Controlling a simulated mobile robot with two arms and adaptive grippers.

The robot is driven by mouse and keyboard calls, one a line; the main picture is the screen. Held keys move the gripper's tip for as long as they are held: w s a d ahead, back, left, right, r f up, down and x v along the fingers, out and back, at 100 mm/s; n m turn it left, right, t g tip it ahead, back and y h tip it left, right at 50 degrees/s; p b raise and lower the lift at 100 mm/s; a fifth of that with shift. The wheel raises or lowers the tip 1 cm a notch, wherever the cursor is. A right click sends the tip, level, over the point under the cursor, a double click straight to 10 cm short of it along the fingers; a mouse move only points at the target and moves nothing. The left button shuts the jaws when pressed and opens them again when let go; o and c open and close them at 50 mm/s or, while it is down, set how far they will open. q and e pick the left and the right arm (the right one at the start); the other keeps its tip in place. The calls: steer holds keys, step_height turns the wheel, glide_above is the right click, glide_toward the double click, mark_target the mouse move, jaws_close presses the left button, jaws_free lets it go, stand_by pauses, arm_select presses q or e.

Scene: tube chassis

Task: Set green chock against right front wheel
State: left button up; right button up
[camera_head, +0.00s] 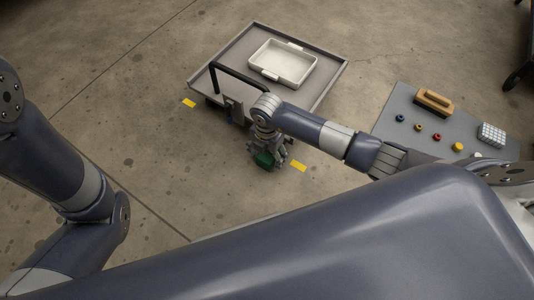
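The green chock (264,160) is at the fingers of my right gripper (268,158), which points down beside the near right corner of a grey cart (235,48). The gripper appears shut on the chock, and its fingers partly cover it. The chock is low, near the floor; I cannot tell whether it touches the floor. The right front wheel is hidden behind my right wrist and the cart's deck, so contact between chock and wheel cannot be seen. My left arm shows at the left edge, but its gripper is out of view.
The cart carries a white tray (283,78) and has a black handle (238,78) at its near side. A grey table (400,100) at right holds a wooden-looking block (434,102) and small coloured items. Floor at left is clear.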

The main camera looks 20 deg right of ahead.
step_height(320, 180, up, 12)
stand_by(0.7)
